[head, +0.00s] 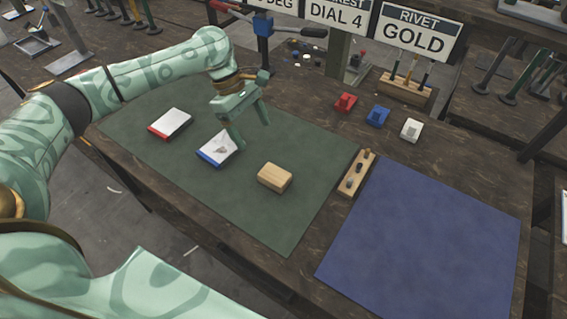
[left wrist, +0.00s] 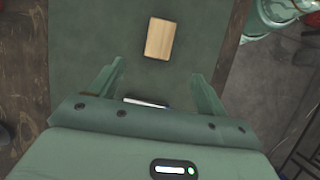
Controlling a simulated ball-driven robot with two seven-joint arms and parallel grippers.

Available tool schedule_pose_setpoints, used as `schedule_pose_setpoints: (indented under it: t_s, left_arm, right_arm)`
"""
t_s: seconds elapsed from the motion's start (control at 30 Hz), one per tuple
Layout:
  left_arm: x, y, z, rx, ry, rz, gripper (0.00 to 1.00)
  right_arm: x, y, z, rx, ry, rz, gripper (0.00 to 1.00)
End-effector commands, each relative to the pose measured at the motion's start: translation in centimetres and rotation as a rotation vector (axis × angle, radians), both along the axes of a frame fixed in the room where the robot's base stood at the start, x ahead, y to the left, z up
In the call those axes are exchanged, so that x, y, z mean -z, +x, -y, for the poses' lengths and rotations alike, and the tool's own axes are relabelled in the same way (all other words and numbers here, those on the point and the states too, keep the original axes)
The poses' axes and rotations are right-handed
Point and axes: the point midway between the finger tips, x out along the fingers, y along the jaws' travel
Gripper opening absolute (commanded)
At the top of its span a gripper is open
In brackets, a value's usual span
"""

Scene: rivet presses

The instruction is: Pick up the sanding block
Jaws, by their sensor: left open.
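The sanding block (head: 275,177) is a light wooden block lying on the green mat (head: 290,222). In the left wrist view the block (left wrist: 160,38) lies beyond my fingertips, roughly centred between them. My left gripper (head: 252,132) is open and empty, above the mat and behind the block in the head view. It also shows in the left wrist view (left wrist: 158,78) with its two fingers wide apart. My right gripper is not in view.
A blue-edged pad (head: 216,150) and a red-edged pad (head: 170,123) lie left of the block. A wooden strip with pegs (head: 357,174) stands at right, beside a blue mat (head: 425,245). Red, blue and white small blocks (head: 378,116) sit behind. The mat's front is clear.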

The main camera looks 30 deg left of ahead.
Motion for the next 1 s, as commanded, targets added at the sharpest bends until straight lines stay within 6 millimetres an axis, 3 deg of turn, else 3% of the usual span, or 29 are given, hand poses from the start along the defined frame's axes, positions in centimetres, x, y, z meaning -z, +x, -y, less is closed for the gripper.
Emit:
schedule_pose_setpoints:
  t_s: [0.3, 0.5, 0.63, 1.0]
  left_arm:
    - [6.7, -0.2, 2.5, -0.007, -0.003, -0.012, 0.76]
    - [9.8, -0.4, 3.8, -0.006, -0.002, -0.008, 0.76]
    - [10.3, -0.5, 4.2, -0.006, -0.003, -0.006, 0.76]
    - [15.1, -0.4, 6.2, -0.004, -0.003, -0.009, 0.76]
  right_arm:
    - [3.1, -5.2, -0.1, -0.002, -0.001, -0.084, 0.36]
    - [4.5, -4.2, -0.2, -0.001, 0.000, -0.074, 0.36]
    - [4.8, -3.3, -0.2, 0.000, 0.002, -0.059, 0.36]
    - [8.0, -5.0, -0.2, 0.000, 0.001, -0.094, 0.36]
